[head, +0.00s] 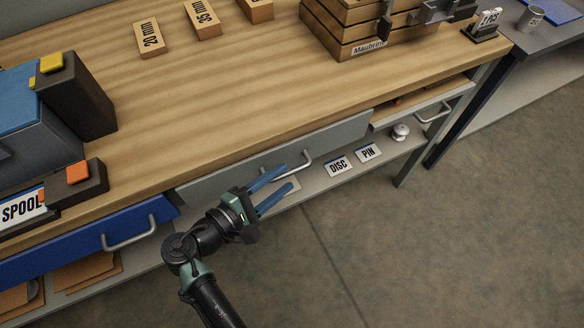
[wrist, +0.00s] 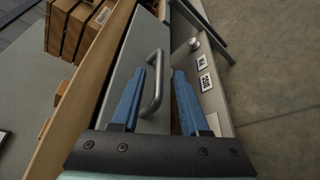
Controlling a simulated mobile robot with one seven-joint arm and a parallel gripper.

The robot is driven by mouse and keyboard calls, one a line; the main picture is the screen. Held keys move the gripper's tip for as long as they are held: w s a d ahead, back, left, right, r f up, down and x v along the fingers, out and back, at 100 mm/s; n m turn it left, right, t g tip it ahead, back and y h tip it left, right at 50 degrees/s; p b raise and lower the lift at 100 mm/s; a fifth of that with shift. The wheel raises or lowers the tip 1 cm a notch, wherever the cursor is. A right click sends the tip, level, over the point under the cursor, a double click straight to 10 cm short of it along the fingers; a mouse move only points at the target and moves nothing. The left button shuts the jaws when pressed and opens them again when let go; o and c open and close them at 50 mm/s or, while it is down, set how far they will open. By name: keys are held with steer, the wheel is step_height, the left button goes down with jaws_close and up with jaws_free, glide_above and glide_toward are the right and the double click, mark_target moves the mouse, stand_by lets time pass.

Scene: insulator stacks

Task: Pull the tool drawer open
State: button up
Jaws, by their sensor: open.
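A long bench holds a grey middle drawer (head: 235,172) with a bar handle (head: 308,160), a blue drawer (head: 75,243) at left and a grey drawer (head: 425,107) at right. I see no label naming the tool drawer. The middle drawer looks shut. The right drawer stands partly open, with something orange inside. My gripper (head: 287,176) is open and empty, in front of the middle drawer's handle. In the wrist view, this handle (wrist: 157,88) shows between the two blue fingers (wrist: 160,76); I cannot tell whether they touch it.
A shelf below the drawers bears DISC (head: 338,166) and PIN (head: 368,152) labels and a small pale insulator (head: 400,132). Wooden crates (head: 350,35) and marked blocks (head: 149,38) stand on the bench. A bench leg (head: 420,150) stands at right. The floor in front is clear.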

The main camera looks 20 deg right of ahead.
mark_target(287, 176)
steer(key=shift+x, duration=2.1)
jaws_close()
